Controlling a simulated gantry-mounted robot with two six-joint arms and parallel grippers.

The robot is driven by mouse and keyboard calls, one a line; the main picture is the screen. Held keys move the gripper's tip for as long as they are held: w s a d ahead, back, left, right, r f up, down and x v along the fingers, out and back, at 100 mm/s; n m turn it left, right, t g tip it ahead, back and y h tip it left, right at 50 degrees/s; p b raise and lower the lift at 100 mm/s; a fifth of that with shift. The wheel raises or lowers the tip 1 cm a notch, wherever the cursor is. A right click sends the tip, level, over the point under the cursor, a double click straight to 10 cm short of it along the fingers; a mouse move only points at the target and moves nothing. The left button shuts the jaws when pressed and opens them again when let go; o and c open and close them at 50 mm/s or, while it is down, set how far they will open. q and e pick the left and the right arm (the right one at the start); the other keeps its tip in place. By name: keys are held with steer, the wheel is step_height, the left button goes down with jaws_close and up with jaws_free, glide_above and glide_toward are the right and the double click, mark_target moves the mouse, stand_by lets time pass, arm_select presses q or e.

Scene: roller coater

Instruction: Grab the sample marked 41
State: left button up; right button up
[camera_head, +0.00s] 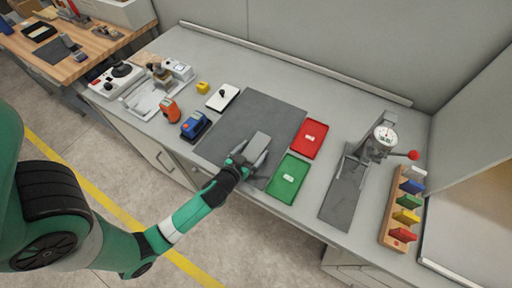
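A grey flat sample piece (259,142) lies on or just above the dark mat, near the mat's front edge. No number can be read on it. My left gripper (251,156) reaches over the front of the bench to this piece. Its fingers are spread, one on each side of the piece's near end. I cannot tell whether they touch it. Several coloured samples stand in a wooden rack (389,235) at the right, and their markings are too small to read. My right gripper is not in view.
A red tray (301,150) and a green tray (280,190) lie right of the dark mat (222,136). A press with a dial gauge (385,135) stands further right. Blue (194,125) and orange (170,111) devices stand left of the mat. A wall closes the back.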

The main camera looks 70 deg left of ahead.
mark_target(253, 152)
arm_select(q)
steer(key=c, duration=1.1)
step_height(253, 152, up, 9)
steer(key=p, duration=0.4)
steer(key=shift+c, duration=0.2)
steer(key=shift+r, duration=0.4)
